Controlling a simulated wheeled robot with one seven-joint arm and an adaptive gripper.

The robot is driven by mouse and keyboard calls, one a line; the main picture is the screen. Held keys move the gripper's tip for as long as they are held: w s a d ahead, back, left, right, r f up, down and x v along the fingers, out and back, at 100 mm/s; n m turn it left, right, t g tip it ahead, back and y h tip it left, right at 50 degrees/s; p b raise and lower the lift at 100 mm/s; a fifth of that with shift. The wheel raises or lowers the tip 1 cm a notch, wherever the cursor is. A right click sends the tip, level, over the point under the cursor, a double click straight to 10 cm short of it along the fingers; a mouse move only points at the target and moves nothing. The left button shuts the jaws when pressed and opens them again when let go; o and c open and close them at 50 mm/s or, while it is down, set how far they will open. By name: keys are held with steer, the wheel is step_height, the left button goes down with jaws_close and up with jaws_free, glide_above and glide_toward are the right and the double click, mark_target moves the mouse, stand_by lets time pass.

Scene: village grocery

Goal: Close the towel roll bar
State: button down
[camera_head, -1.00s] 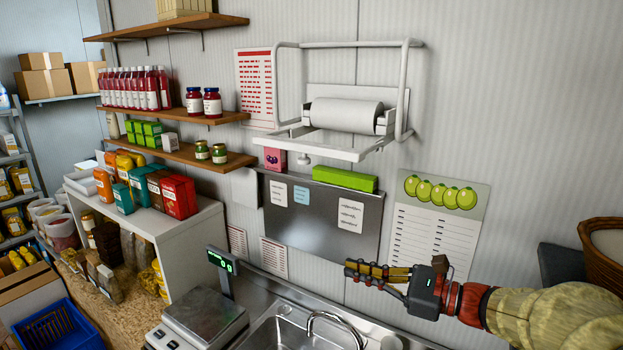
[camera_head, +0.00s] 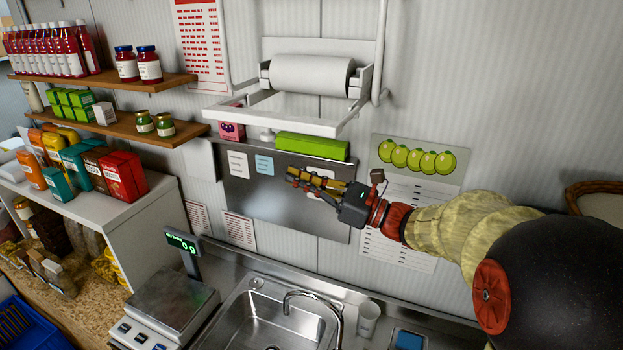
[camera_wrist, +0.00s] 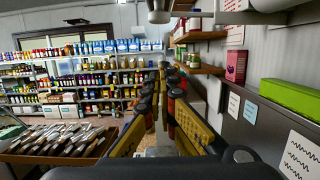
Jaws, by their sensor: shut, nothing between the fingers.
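The white towel roll bar (camera_head: 275,126) is a flat rectangular frame that juts out from the wall, below and in front of the paper roll (camera_head: 310,75) in its holder. A taller white tube frame (camera_head: 381,55) rises at the holder's right, its top cut off in the head view. My gripper (camera_head: 290,178) is shut and empty. It is below the bar, in front of the steel panel, pointing left, and not touching the bar. Its yellow fingers also show in the wrist view (camera_wrist: 160,92). A white edge (camera_wrist: 250,13), possibly the bar, shows at the top there.
A green box (camera_head: 312,147) and a pink box (camera_head: 231,131) sit on the steel panel's top edge (camera_head: 225,148), under the bar. Wooden shelves (camera_head: 150,128) with jars are at left. A sink (camera_head: 270,315), faucet (camera_head: 315,297) and scale (camera_head: 172,306) lie below.

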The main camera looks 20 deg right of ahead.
steer(key=w+a+r+p, duration=0.2)
steer(key=w+a+r, duration=0.1)
steer(key=r, duration=0.1)
steer(key=shift+r, duration=0.4)
